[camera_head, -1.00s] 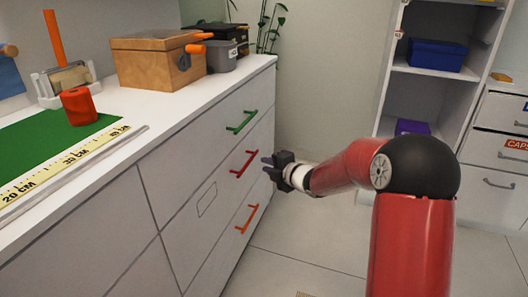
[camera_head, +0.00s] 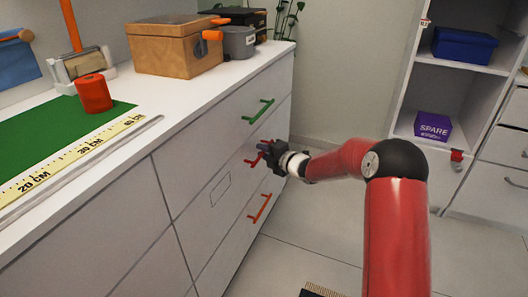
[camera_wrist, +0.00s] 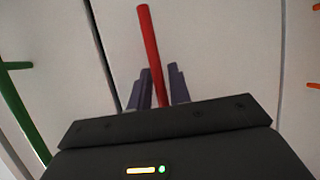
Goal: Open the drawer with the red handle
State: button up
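The red handle (camera_head: 252,161) is on the middle drawer (camera_head: 232,172) of the white cabinet, between the green and orange handles. My gripper (camera_head: 264,151) is at this handle and hides part of it in the head view. In the wrist view the red handle (camera_wrist: 150,45) runs down between the two purple-grey fingers of my gripper (camera_wrist: 157,85), one on each side. The fingers look open, with a small gap at least on the right of the handle. The drawer front looks flush with the cabinet.
The green handle (camera_head: 258,111) is above and the orange handle (camera_head: 260,208) below. The countertop holds a wooden box (camera_head: 175,52), a grey pot (camera_head: 237,43) and a red cylinder (camera_head: 94,94). Open floor (camera_head: 300,240) lies before the cabinet. A shelf with a purple box (camera_head: 432,126) stands right.

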grip_shut()
jog(key=s+d+b, duration=0.2)
jog(key=s+d, duration=0.3)
jog(key=d, duration=0.8)
jog(key=s+d+b, duration=0.2)
jog(key=s+d, duration=0.3)
jog(key=d, duration=0.9)
jog(key=shift+b, duration=0.35)
grip_release()
jog(key=shift+w, duration=0.1)
jog(key=shift+d, duration=0.15)
